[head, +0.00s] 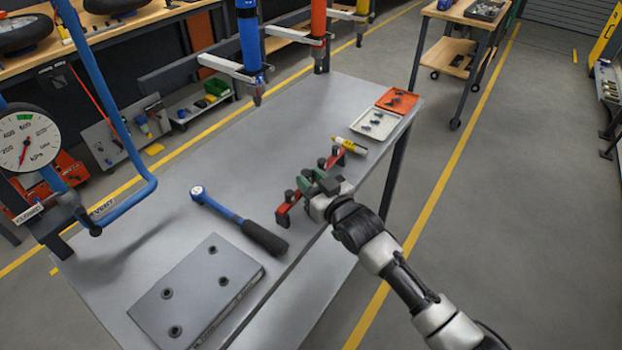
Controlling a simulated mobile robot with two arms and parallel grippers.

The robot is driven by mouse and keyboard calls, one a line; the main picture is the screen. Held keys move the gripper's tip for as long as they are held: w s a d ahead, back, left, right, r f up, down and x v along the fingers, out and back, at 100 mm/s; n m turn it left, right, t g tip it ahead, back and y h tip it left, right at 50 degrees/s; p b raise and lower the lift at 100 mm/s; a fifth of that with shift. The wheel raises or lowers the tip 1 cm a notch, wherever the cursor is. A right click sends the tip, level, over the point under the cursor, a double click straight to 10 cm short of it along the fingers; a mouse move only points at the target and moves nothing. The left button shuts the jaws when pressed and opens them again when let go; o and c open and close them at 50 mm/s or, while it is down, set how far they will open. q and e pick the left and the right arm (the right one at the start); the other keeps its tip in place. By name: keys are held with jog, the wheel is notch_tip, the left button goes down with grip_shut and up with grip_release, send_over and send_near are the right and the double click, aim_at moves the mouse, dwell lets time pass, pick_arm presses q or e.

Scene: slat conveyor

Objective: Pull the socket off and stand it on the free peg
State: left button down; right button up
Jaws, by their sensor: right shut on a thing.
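A red socket rail (284,214) with dark sockets lies on the grey bench. One dark socket (290,196) stands near its front end, and another (338,152) near its far end. My right gripper (312,181) is over the middle of the rail, shut on a socket that is mostly hidden between its fingers. I cannot tell whether that socket is on a peg or lifted clear. The free peg cannot be made out. A torque wrench with a blue shaft (222,211) and black grip lies to the left of the rail. My left gripper is not in view.
A grey metal plate (190,283) with several holes lies at the bench's front. A yellow marker (350,146) and small parts trays (377,123) lie beyond the rail. Blue (249,40) and orange hanging tools are at the back. A pressure gauge (24,142) and blue tube stand left.

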jog(key=shift+f, duration=0.3)
dwell(0.5)
jog(key=o, duration=0.9)
jog(key=b+v, duration=0.1)
jog(key=v, duration=1)
jog(key=shift+w, duration=0.15)
